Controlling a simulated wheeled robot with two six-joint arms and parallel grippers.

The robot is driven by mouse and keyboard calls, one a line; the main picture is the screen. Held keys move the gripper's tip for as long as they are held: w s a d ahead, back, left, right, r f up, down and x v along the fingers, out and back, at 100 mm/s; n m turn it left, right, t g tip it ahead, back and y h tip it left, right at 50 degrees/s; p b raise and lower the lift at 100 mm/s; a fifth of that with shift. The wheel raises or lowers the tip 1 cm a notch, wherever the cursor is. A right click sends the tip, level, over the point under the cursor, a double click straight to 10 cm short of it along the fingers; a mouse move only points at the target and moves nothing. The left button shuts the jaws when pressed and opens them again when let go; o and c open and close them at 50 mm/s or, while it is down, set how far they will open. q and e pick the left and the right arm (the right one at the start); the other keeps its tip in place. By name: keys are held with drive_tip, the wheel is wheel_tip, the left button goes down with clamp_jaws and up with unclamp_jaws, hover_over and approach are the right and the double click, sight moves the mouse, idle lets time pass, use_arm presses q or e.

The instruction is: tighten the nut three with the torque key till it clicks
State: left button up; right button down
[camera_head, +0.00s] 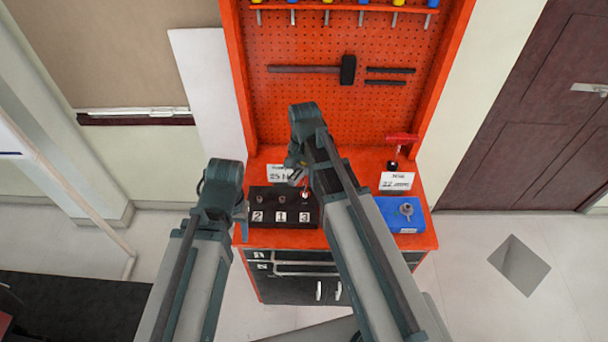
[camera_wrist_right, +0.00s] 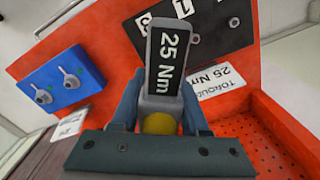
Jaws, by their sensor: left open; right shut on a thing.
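The black plate (camera_head: 270,228) on the red bench has three nuts over labels reading 2, 1 and 3 from the left. My right gripper (camera_head: 297,176) is shut on the torque key (camera_wrist_right: 165,65), whose display reads 25 Nm in the right wrist view. The key is over the label 3 (camera_head: 304,217) end of the plate and hides nut three in the wrist view. I cannot tell whether it is seated on the nut. The nut over label 1 (camera_wrist_right: 193,38) shows beside the key. My left gripper (camera_head: 240,207) is open, by the plate's left edge.
A blue block (camera_head: 384,206) with grey fittings stands right of my right arm. White cards (camera_head: 397,181) stand behind it and behind the plate. A red-handled tool (camera_head: 402,138) stands at the back right. The pegboard (camera_head: 300,105) behind holds a hammer (camera_head: 347,70).

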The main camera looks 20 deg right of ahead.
drive_tip(key=shift+f+b, duration=0.65)
drive_tip(key=shift+f, duration=0.15)
drive_tip(key=m, duration=0.3)
drive_tip(key=shift+w+m, duration=0.1)
drive_tip(key=shift+m, duration=0.3)
drive_tip(key=m, duration=0.4)
drive_tip(key=shift+w+a, duration=0.1)
drive_tip(key=m, duration=0.7)
drive_tip(key=shift+w, duration=0.2)
drive_tip(key=shift+r, duration=0.1)
drive_tip(key=shift+n, duration=0.5)
